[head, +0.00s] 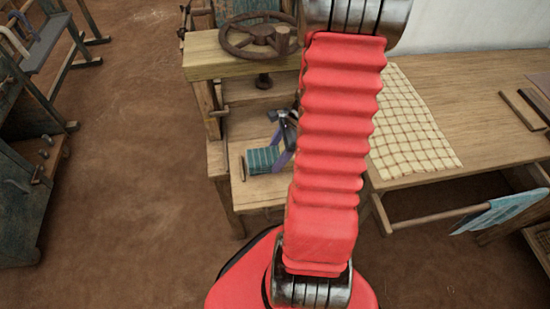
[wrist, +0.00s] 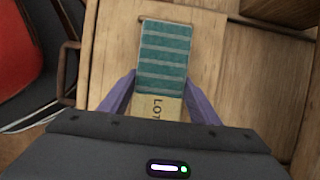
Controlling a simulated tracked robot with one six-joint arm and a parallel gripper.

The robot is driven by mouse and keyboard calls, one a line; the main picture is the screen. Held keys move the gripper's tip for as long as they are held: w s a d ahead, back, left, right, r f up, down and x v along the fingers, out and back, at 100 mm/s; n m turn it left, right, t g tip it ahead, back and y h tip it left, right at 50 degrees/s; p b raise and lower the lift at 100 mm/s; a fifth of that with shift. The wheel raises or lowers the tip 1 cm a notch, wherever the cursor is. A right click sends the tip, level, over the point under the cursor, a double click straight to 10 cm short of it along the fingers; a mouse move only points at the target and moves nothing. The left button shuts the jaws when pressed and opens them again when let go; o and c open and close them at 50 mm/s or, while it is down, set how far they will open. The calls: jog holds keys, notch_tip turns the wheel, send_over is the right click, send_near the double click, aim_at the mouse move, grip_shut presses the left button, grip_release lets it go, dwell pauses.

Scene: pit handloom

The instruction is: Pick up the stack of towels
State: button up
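The stack of towels (wrist: 163,52), teal with pale stripes, lies on a wooden surface in the wrist view. In the head view the stack (head: 262,160) rests on the low shelf of a wooden bench, left of my arm. In the head view my gripper (head: 283,140) is beside the stack, partly hidden behind my red arm.
A handwheel (head: 258,38) stands on the bench above the shelf. A table (head: 480,90) to the right bears a checked cloth (head: 410,130); a blue cloth (head: 500,212) hangs from a rail below. A dark frame (head: 25,170) stands far left. Earth floor (head: 140,150) between is clear.

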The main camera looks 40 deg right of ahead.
aim_at(276, 154)
jog(key=c, duration=0.6)
jog(key=shift+r, duration=0.15)
notch_tip(276, 154, up, 10)
jog(key=shift+f, duration=0.15)
dwell(0.3)
dwell(0.4)
